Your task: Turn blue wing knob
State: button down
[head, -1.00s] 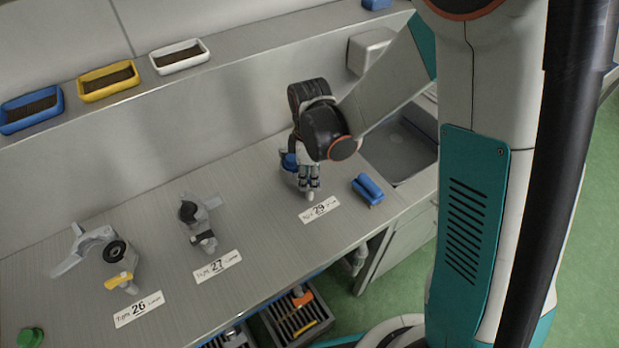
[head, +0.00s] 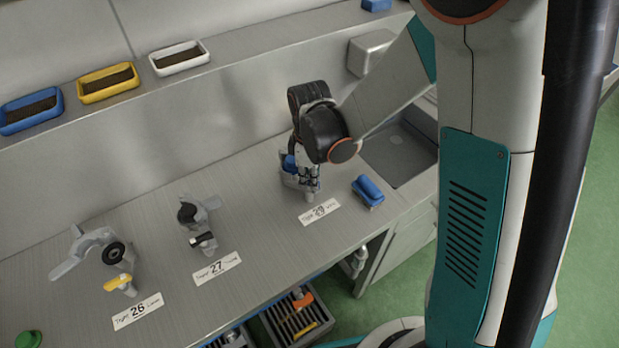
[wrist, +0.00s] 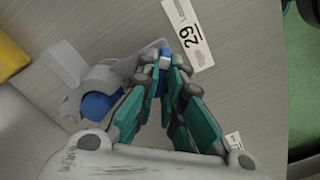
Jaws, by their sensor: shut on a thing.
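The grey tap fitting (wrist: 100,80) at label 29 carries a round blue part (wrist: 98,105), which also shows in the head view (head: 289,163). A small blue wing knob (wrist: 165,51) sits at the fitting's outlet end, near the label. My gripper (wrist: 167,68) is shut on the blue wing knob, with its teal fingers on both sides of it. In the head view my gripper (head: 312,186) is over the front of the fitting, and the knob is hidden by the fingers and wrist.
Label 29 (head: 320,212) lies in front. A blue brush-like block (head: 368,190) lies to the right, before a sink (head: 402,155). Two other fittings stand left, with a black knob (head: 202,239) and a yellow knob (head: 117,282). Trays (head: 107,84) line the back ledge.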

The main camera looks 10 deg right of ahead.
jog(key=m+b, duration=0.1)
jog(key=m, duration=0.5)
jog(key=shift+m+b, duration=0.3)
jog(key=m, duration=0.3)
jog(key=shift+m+b, duration=0.3)
jog(key=shift+b, duration=0.05)
jog(key=m, duration=0.3)
jog(key=shift+m, duration=0.3)
jog(key=m+b, duration=0.1)
jog(key=m, duration=0.2)
jog(key=shift+m, duration=0.3)
jog(key=m, duration=0.3)
jog(key=shift+m, duration=0.4)
jog(key=m, duration=0.6)
jog(key=shift+b, duration=0.35)
jog(key=c, duration=1.7)
grip_release()
